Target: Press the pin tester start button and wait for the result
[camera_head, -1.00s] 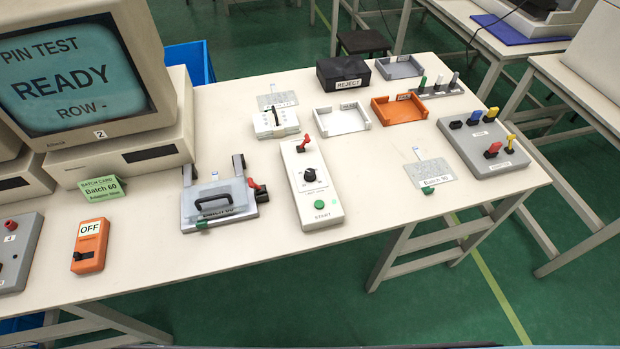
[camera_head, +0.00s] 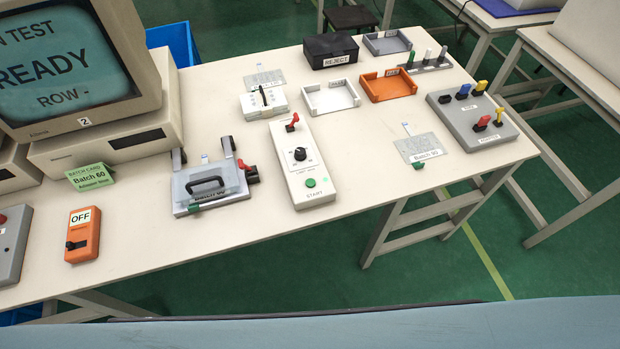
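The pin tester is a long pale box (camera_head: 306,185) on the table, with a red lever (camera_head: 292,123) at its far end, a black knob (camera_head: 300,154) in the middle and a green START button (camera_head: 310,183) at its near end. The monitor (camera_head: 62,68) beside it on the left shows "PIN TEST READY ROW -", its left edge cut off. A clamp fixture (camera_head: 210,187) with a black handle and clear cover sits left of the tester. Neither of my grippers shows in the view.
An orange switch box (camera_head: 83,236) reads OFF. A green batch card (camera_head: 90,177) reads Batch 60. A black REJECT box (camera_head: 330,50), white tray (camera_head: 331,98), orange tray (camera_head: 389,86) and grey adapter block (camera_head: 474,118) stand to the right. The table front is clear.

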